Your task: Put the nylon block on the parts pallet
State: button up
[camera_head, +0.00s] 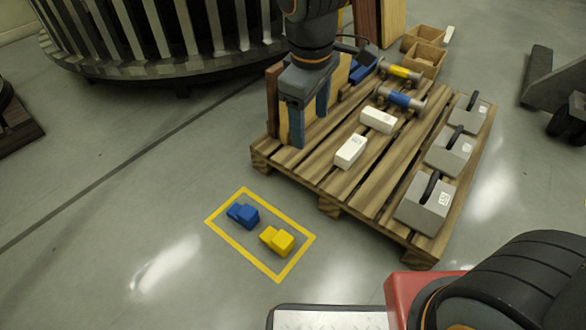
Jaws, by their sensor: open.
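The wooden slatted parts pallet (315,172) lies on the floor right of centre. Two white blocks rest on it: one nearer the front (350,152) and one farther back (378,120). Either could be the nylon block; I cannot tell which. My gripper (309,130) points down over the pallet's left part, its two blue fingers apart with nothing seen between them. It is to the left of both white blocks and apart from them. Whether the fingertips touch the slats is unclear.
Three grey handled weights (424,204) line the pallet's right side. Blue-banded (399,98) and yellow-banded (401,72) cylinders lie behind the white blocks. Upright boards (272,100) stand near my gripper. On the floor, a yellow outline (225,242) holds blue (243,214) and yellow (278,240) pieces.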

jog(key=s+a+r+m+g+y, duration=0.1)
jog(key=s+r+m, duration=0.1)
jog(key=s, duration=0.6)
jog(key=s+a+r+m+y, duration=0.1)
jog(key=s+m, duration=0.3)
jog(key=s, duration=0.5)
jog(key=shift+s+a+r+g, duration=0.15)
jog(key=shift+a+r+g, duration=0.3)
jog(key=shift+r, duration=0.2)
jog(key=d+r+m+p, duration=0.3)
jog(key=d+r+p, duration=0.7)
jog(key=p, duration=0.7)
jog(key=d+r+m+h+p, duration=0.1)
jog(key=d+r+m+p, duration=0.2)
jog(key=d+r+p, duration=0.7)
notch_tip(320, 180, up, 6)
jog(key=p, duration=0.7)
jog(key=shift+d+h+p, duration=0.25)
jog(key=shift+h+p, duration=0.05)
jog(key=shift+p, duration=0.1)
